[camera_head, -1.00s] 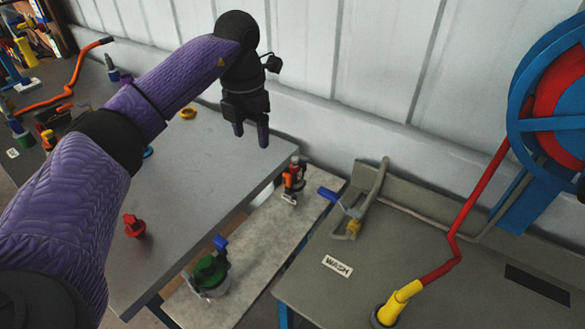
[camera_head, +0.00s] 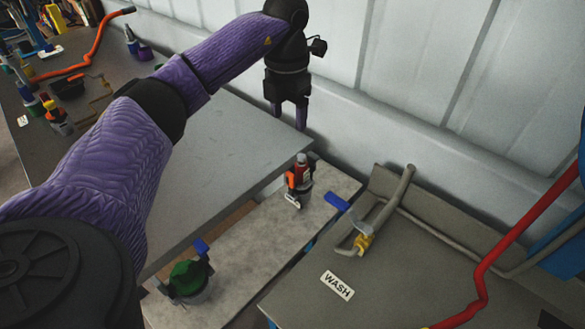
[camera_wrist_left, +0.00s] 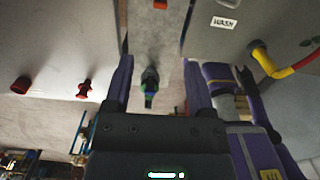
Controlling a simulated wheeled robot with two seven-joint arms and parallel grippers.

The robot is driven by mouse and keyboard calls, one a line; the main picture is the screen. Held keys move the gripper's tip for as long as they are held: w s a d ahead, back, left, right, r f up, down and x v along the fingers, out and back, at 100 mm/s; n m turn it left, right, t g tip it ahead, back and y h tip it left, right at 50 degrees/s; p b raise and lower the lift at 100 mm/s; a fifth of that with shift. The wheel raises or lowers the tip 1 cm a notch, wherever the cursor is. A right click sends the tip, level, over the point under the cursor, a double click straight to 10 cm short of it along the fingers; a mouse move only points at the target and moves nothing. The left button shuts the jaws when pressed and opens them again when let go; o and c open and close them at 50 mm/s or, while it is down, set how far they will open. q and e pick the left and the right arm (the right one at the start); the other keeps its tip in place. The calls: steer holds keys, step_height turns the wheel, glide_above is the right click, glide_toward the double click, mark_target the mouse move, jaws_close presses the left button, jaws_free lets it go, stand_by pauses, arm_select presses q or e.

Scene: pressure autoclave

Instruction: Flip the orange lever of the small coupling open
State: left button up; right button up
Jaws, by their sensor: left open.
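The small coupling (camera_head: 299,180) stands upright on a light grey shelf (camera_head: 245,238), with an orange-red part on a dark and grey body. I cannot make out its lever clearly. In the left wrist view an orange patch (camera_wrist_left: 160,4) at the top edge may be part of it. My left gripper (camera_head: 288,114) is open and empty, pointing down, above and behind the coupling in the picture, apart from it. Its two fingers also show in the left wrist view (camera_wrist_left: 158,70).
A green coupling (camera_head: 188,278) with a blue lever stands nearer on the same shelf. A grey table (camera_head: 225,150) lies left. The wall is behind.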

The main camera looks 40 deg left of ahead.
arm_select(q)
steer(key=b, duration=0.5)
glide_above(291, 173)
step_height(291, 173, down, 7)
steer(key=shift+s+f, duration=0.1)
step_height(291, 173, down, 9)
steer(key=shift+r+b, duration=0.1)
steer(key=shift+b, duration=1.15)
steer(key=shift+f, duration=0.35)
arm_select(e)
step_height(291, 173, down, 8)
steer(key=s+d, duration=0.1)
steer(key=d, duration=0.1)
steer(key=shift+s+f+g, duration=0.15)
steer(key=shift+s+g, duration=0.15)
steer(key=shift+d, duration=0.1)
arm_select(q)
jaws_close()
arm_select(e)
steer(key=shift+a, duration=0.3)
steer(key=shift+w+d, duration=0.15)
